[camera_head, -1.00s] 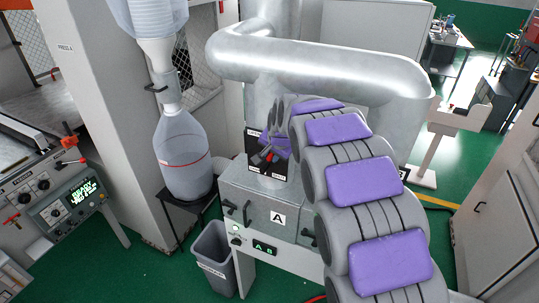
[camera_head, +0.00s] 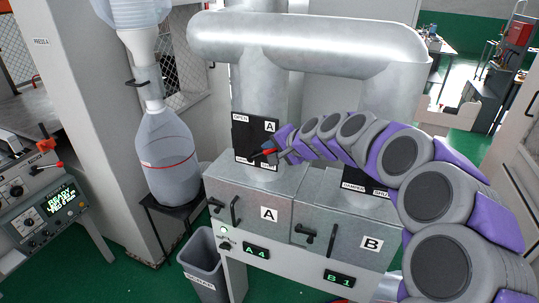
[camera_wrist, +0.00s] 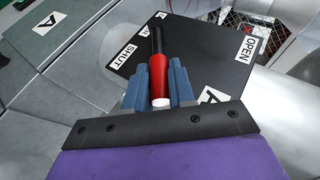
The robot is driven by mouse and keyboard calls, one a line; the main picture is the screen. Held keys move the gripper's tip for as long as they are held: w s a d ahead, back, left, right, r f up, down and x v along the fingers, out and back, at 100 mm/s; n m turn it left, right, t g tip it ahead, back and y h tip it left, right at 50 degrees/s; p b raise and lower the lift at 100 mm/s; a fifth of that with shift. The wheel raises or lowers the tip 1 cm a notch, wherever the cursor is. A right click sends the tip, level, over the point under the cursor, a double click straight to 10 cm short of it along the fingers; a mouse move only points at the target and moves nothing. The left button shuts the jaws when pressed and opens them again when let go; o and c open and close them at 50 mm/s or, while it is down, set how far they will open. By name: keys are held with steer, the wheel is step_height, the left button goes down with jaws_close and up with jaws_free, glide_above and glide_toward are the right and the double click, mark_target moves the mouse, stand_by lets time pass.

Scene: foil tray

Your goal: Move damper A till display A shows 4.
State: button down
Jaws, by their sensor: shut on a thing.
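Damper A's lever has a red grip (camera_wrist: 159,72) and a dark end (camera_wrist: 157,38); it stands in front of a black plate (camera_wrist: 196,60). The plate has a SHUT label (camera_wrist: 127,52) and an OPEN label (camera_wrist: 247,47); the lever lies between them, closer to SHUT in the wrist view. My gripper (camera_wrist: 160,88) is shut on the red grip, one blue-grey finger on each side. In the head view my gripper (camera_head: 274,153) is at the plate on duct A, partly hiding the lever. Display A (camera_head: 255,251) reads A 4 in green.
Display B (camera_head: 338,279) reads B 1. Damper B's plate (camera_head: 365,184) is partly hidden by my arm. Box A (camera_head: 250,200) and box B (camera_head: 345,225) stand under the ducts. A large bottle (camera_head: 168,158) and a grey bin (camera_head: 204,262) are at left.

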steer(key=shift+d, duration=0.1)
stand_by(0.4)
steer(key=c, duration=1)
jaws_free()
steer(key=shift+f, duration=0.1)
steer(key=v, duration=1.7)
steer(key=shift+d, duration=0.3)
steer(key=s+a+f+n+g+h+b, duration=0.1)
steer(key=s+f+n+g+h+b, duration=0.2)
steer(key=s+f, duration=0.85)
steer(key=s+f+n+g+h+b, duration=0.1)
steer(key=s+f+n+g+b, duration=0.25)
steer(key=s+f, duration=0.8)
steer(key=s+d+f+g+h, duration=0.1)
steer(key=s+d+f+g, duration=0.1)
steer(key=s, duration=0.6)
steer(key=s+d+f+g+h+b, duration=0.1)
steer(key=s+d+f+h, duration=0.1)
steer(key=s+d, duration=0.2)
steer(key=s, duration=0.3)
steer(key=shift+s+d+g, duration=0.2)
steer(key=shift+s+g, duration=0.15)
steer(key=shift+s, duration=0.05)
